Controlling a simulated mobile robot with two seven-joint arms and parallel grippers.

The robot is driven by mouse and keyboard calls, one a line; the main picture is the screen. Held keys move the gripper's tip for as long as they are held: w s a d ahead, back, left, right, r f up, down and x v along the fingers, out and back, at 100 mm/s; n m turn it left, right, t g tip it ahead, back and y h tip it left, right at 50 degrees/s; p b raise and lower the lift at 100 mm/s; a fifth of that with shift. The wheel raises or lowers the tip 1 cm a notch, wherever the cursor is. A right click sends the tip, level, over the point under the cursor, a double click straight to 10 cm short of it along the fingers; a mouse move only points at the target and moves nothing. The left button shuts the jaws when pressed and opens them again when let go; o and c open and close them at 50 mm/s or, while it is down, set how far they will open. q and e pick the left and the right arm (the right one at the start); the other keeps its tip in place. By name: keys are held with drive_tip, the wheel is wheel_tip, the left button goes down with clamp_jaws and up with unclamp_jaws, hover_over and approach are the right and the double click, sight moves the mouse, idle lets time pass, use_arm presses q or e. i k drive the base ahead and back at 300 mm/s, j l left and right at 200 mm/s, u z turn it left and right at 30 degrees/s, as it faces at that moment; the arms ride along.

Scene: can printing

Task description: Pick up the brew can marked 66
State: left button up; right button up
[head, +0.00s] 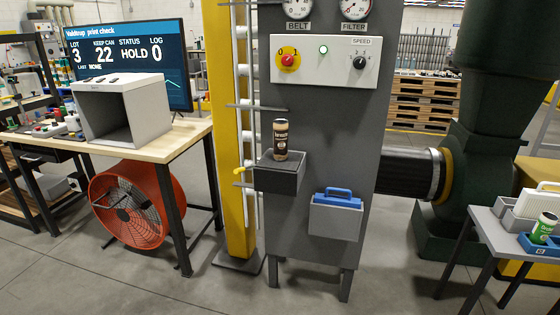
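A brown and beige can with a dark lid (280,140) stands upright on a small dark box-shaped shelf (280,178) fixed to the grey machine cabinet. A green and white can (543,228) sits tilted in a blue tray (540,245) on the grey side table at the far right. The print on both cans is too small to read, so I cannot tell which is marked 66. Neither of my grippers is in view.
A screen (135,60) reads lot 3, keep can 22, hold. A grey open box (122,110) stands on the wooden table (180,138). A blue-handled caddy (336,215) hangs on the cabinet (325,110). An orange fan (138,205) stands below; the floor in front is clear.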

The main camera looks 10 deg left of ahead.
sight(280, 126)
drive_tip(key=i+l+u, duration=0.15)
drive_tip(key=i+l, duration=0.15)
drive_tip(key=i+l+u, duration=0.1)
drive_tip(key=i+l, duration=0.3)
drive_tip(key=i+l+u, duration=0.15)
drive_tip(key=i+l, duration=0.2)
drive_tip(key=i+l+u, duration=0.1)
drive_tip(key=i+l, duration=0.2)
drive_tip(key=l, duration=0.15)
drive_tip(key=i+l+u, duration=0.15)
drive_tip(key=i+l, duration=0.15)
drive_tip(key=l, duration=0.2)
drive_tip(key=i+l+u, duration=0.1)
drive_tip(key=i+l, duration=0.2)
drive_tip(key=l, duration=0.15)
